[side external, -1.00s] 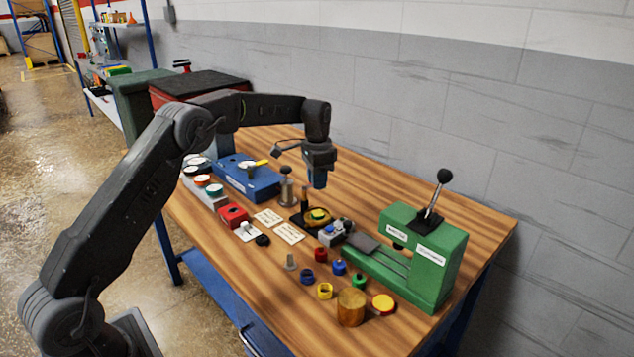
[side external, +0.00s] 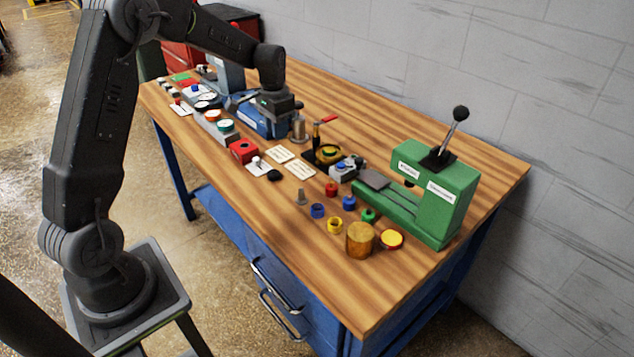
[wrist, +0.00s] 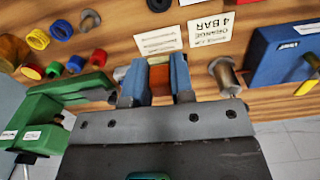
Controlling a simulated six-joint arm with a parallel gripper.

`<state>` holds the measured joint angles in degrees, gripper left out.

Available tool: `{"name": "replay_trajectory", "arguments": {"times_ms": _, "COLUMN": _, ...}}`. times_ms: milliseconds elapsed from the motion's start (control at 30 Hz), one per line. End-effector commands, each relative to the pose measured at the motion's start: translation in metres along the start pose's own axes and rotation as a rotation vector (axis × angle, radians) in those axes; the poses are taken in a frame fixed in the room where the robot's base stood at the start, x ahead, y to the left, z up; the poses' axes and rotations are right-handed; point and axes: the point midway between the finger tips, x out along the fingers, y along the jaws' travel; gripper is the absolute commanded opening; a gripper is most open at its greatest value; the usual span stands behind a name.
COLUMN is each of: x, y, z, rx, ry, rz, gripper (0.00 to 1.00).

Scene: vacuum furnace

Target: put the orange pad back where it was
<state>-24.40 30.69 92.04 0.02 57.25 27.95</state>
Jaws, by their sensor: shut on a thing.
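In the wrist view my gripper (wrist: 159,66) has its two blue fingers closed on an orange pad (wrist: 160,82), which shows as a reddish-orange block between them. The pad cannot be made out there. A white card (wrist: 212,29) reading "ORANGE 4 BAR" lies on the bench, with a second card (wrist: 158,41) beside it.
A green lever press (side external: 435,190) is at the right. Several coloured rings and a brass cylinder (side external: 359,239) lie in front. The back of the bench is clear.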

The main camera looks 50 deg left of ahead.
Motion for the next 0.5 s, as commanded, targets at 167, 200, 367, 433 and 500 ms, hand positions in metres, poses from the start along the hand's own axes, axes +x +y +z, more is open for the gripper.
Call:
{"name": "replay_trajectory", "arguments": {"times_ms": 167, "x": 0.004, "y": -0.001, "z": 0.025, "rx": -0.053, "ry": 0.000, "rz": 0.000, "gripper": 0.03}}
{"name": "replay_trajectory", "arguments": {"times_ms": 200, "x": 0.006, "y": 0.000, "z": 0.026, "rx": -0.058, "ry": -0.001, "rz": 0.001, "gripper": 0.03}}
{"name": "replay_trajectory", "arguments": {"times_ms": 367, "x": 0.019, "y": 0.016, "z": 0.016, "rx": -0.059, "ry": -0.004, "rz": 0.002, "gripper": 0.03}}
{"name": "replay_trajectory", "arguments": {"times_ms": 433, "x": 0.029, "y": 0.027, "z": 0.005, "rx": -0.058, "ry": -0.003, "rz": 0.002, "gripper": 0.03}}
{"name": "replay_trajectory", "arguments": {"times_ms": 500, "x": 0.038, "y": 0.039, "z": -0.005, "rx": -0.057, "ry": -0.004, "rz": 0.002, "gripper": 0.03}}
